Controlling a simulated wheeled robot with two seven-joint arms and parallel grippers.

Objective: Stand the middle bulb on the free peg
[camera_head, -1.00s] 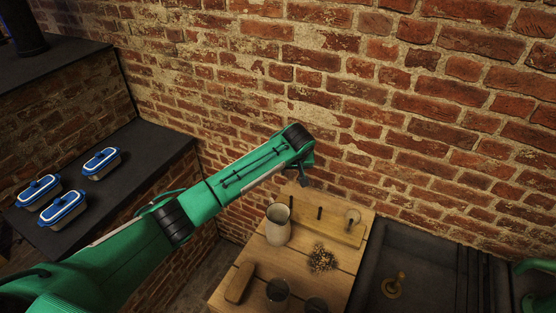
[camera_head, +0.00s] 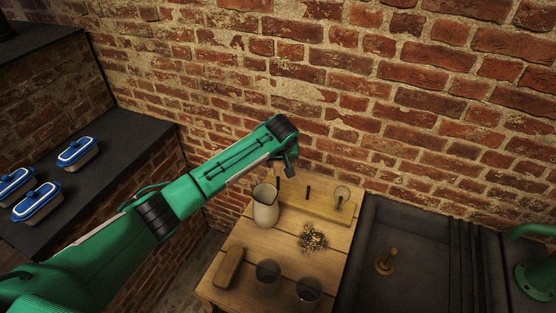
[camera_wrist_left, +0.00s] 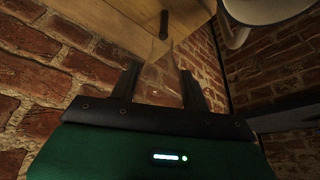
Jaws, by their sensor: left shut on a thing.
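My left gripper (camera_head: 291,172) hangs just above the back of the wooden table, behind the jug's rim and left of the bulb on the board. In the left wrist view its two fingers (camera_wrist_left: 157,88) are shut on a clear glass bulb (camera_wrist_left: 158,76), seen faintly between them. A wooden board (camera_head: 322,211) at the back carries a dark, bare peg (camera_head: 308,193); a dark peg (camera_wrist_left: 163,25) also shows in the wrist view. Another clear bulb (camera_head: 342,194) stands at the board's right end. The held bulb cannot be made out in the head view. My right gripper is not in view.
A pale jug (camera_head: 265,208) stands close below the left gripper. Dried flowers (camera_head: 312,238), two glass vessels (camera_head: 268,271) (camera_head: 308,290) and a wooden block (camera_head: 228,267) are on the table (camera_head: 245,240). A dark basin (camera_head: 410,240) lies right; brick wall is behind.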

